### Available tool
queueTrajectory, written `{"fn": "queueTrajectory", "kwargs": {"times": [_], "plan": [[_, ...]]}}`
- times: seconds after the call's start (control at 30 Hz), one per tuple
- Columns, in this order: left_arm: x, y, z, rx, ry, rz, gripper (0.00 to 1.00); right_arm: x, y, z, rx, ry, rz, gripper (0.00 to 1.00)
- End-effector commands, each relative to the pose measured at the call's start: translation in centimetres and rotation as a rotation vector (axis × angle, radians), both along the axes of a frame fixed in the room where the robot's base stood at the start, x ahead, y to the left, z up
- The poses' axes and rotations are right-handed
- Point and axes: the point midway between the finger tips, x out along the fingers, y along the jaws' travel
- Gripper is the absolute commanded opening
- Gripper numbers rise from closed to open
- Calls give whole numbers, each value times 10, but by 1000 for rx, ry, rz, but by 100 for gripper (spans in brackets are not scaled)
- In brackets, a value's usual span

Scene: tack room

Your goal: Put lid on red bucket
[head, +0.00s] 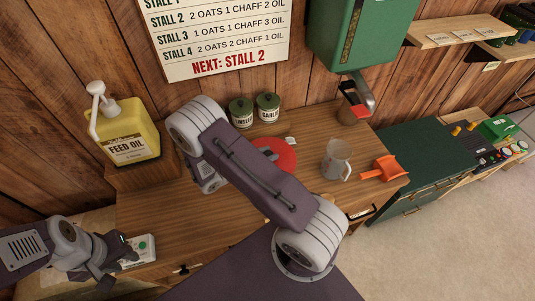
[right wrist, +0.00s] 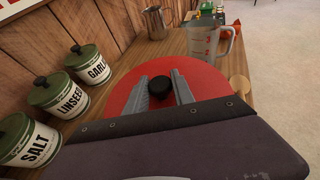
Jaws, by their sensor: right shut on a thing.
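A red lid (right wrist: 125,105) with a black knob (right wrist: 162,90) fills the middle of the right wrist view. The two grey fingers of my right gripper (right wrist: 161,88) are shut on the knob, one on each side. I cannot make out the red bucket apart from the lid, nor whether the lid rests on anything. My left gripper (head: 118,263) is low at the left, beside a small white box with a green button (head: 141,248); its jaw opening is unclear.
Green canisters (head: 254,109) stand behind the lid. A clear measuring jug (head: 336,160) and an orange scoop (head: 381,168) are to its right. A yellow feed oil jug (head: 127,130) stands at the left.

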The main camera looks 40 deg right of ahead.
Motion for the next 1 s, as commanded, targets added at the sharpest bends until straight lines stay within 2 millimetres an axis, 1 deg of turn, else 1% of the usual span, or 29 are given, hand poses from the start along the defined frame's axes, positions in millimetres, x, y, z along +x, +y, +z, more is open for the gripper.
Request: {"fn": "queueTrajectory", "kwargs": {"times": [0.37, 0.4, 0.43, 0.77, 1.0], "plan": [[0, 0, -8, 0, 0, 0, 32, 0, 0, -9, 0, 0, 0, 0], [0, 0, -7, 0, 0, 0, 32, 0, 0, -8, 0, 0, 0, 35], [0, 0, -7, 0, 0, 0, 32, 0, 0, -8, 0, 0, 0, 39], [0, 0, -5, 0, 0, 0, 32, 0, 2, -6, 0, 0, 1, 39], [0, 0, 4, 0, 0, 0, 32, -2, 24, 4, -1, -1, 3, 39]]}}
